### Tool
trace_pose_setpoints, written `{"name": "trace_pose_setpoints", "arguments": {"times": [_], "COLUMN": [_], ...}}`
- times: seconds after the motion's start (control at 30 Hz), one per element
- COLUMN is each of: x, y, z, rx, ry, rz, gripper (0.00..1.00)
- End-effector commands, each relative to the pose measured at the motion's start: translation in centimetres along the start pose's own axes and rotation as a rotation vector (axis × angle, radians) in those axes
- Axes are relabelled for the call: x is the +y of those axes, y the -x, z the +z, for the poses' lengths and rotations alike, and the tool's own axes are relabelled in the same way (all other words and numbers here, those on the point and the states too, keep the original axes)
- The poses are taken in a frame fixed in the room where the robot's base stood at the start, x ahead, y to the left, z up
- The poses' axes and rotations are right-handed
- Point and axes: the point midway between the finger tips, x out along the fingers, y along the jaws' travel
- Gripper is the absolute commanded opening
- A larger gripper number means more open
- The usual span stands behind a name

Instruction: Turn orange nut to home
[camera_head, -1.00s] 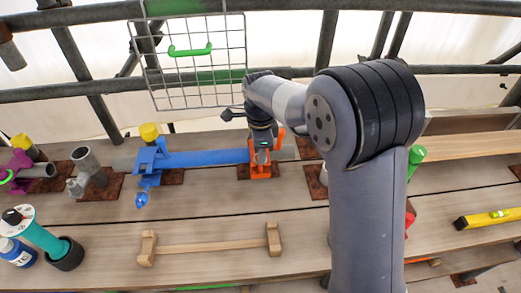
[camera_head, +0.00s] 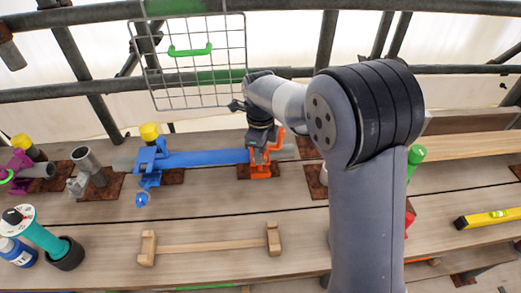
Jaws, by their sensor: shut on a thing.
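The orange fitting (camera_head: 262,172) stands on a rusty plate at the right end of a blue bar (camera_head: 207,158). My gripper (camera_head: 262,152) points down at the top of this fitting and is shut on an orange part there, which I take to be the nut. The gripper and wrist hide most of the nut, so its exact angle cannot be told. An orange arm-like piece (camera_head: 277,137) shows just right of the gripper.
A blue clamp (camera_head: 150,162) with a yellow cap is at the bar's left. A wooden handle-shaped piece (camera_head: 210,247) lies in front. A wire basket (camera_head: 195,60) hangs behind. A yellow level (camera_head: 488,219) lies at right. My arm blocks the centre right.

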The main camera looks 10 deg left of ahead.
Motion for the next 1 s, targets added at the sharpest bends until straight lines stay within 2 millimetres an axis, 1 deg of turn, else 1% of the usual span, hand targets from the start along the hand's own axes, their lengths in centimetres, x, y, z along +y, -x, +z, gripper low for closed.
{"name": "trace_pose_setpoints", "arguments": {"times": [0.27, 0.3, 0.53, 0.73, 0.83, 0.93, 1.0], "x": [0.0, 0.0, 0.0, 0.0, 0.0, -0.1, -0.1], "y": [0.1, 0.1, 0.0, 0.0, 0.4, 1.5, 2.7], "z": [0.1, 0.1, 0.0, 0.0, 0.0, 0.1, 0.1], "rx": [-0.002, -0.002, -0.001, -0.001, -0.001, -0.003, -0.004], "ry": [0.000, 0.000, 0.001, 0.001, 0.001, 0.001, 0.001], "rz": [-0.001, -0.001, -0.001, 0.000, -0.001, -0.004, -0.005], "gripper": [0.06, 0.32, 0.50, 0.50, 0.50, 0.50, 0.50]}}
